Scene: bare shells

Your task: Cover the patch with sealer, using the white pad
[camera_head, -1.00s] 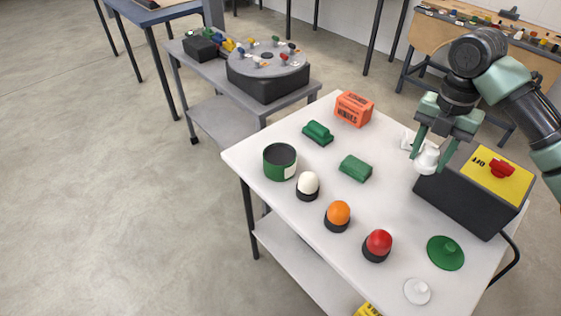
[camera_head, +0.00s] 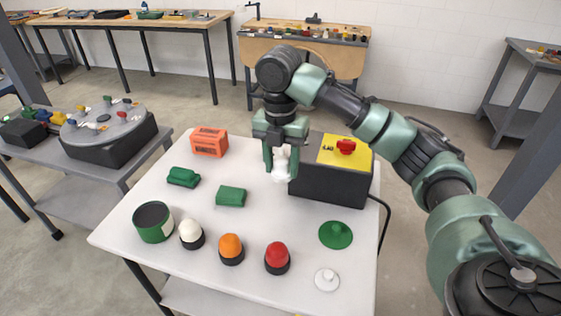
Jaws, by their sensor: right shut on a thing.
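My right gripper (camera_head: 281,158) is shut on a small white object (camera_head: 282,174), held upright at the left side of the dark box with the yellow top. The fingers hide part of it, and I cannot tell whether it is the white pad or whether it touches the table. A flat white disc with a knob (camera_head: 327,281) lies at the table's front right. A green open-looking pot with a dark top (camera_head: 153,223) stands at the front left. I cannot make out a patch or tell which thing holds sealer. My left gripper is not in view.
The white table (camera_head: 190,268) also bears a dark box (camera_head: 325,186) with a red knob, a green disc (camera_head: 335,235), white (camera_head: 191,231), orange (camera_head: 231,246) and red (camera_head: 277,254) domes, two green blocks (camera_head: 231,196) and an orange box (camera_head: 209,142). The table's middle is clear.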

